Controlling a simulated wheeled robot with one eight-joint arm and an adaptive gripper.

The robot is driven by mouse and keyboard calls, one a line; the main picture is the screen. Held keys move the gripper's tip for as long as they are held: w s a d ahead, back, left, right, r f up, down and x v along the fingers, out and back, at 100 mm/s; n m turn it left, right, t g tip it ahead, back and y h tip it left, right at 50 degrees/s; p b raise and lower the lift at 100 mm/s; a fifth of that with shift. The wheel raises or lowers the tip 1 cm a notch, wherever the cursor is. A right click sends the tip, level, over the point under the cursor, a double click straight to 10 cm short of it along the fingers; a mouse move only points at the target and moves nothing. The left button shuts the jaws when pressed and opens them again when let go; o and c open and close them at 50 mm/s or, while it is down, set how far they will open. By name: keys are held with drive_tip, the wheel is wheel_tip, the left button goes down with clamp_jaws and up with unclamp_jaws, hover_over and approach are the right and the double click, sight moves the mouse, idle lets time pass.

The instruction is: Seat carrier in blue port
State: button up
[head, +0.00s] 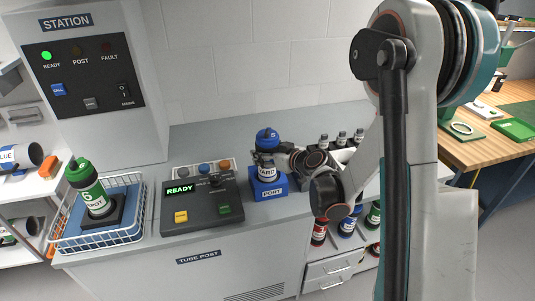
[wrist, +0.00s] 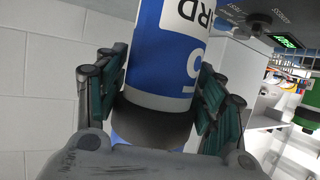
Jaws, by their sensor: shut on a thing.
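The blue carrier (head: 267,138) has a blue cap marked 5 and a white label ending in "ARD". It stands roughly upright over the blue port (head: 268,188), a blue block lettered PORT on the counter. My gripper (head: 268,157) reaches in from the right and is shut around the carrier's middle. In the wrist view the carrier (wrist: 172,55) fills the space between the two padded fingers of my gripper (wrist: 160,95). The carrier's lower end meets or overlaps the port's top in the head view; how deep it sits I cannot tell.
A dark control panel (head: 202,206) reading READY stands left of the port. A wire basket (head: 100,235) holds a green carrier (head: 88,190) on a dark base. The station cabinet (head: 90,75) shows a green lamp. Several small canisters stand behind my arm, at right.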

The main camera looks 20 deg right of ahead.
drive_tip(key=o, duration=1.6)
drive_tip(key=shift+f, duration=0.1)
drive_tip(key=shift+s+r, duration=0.1)
drive_tip(key=shift+r, duration=0.2)
drive_tip(key=p+v, duration=0.2)
drive_tip(key=v, duration=0.9)
drive_tip(key=shift+s+d, duration=0.25)
drive_tip(key=shift+s, duration=0.05)
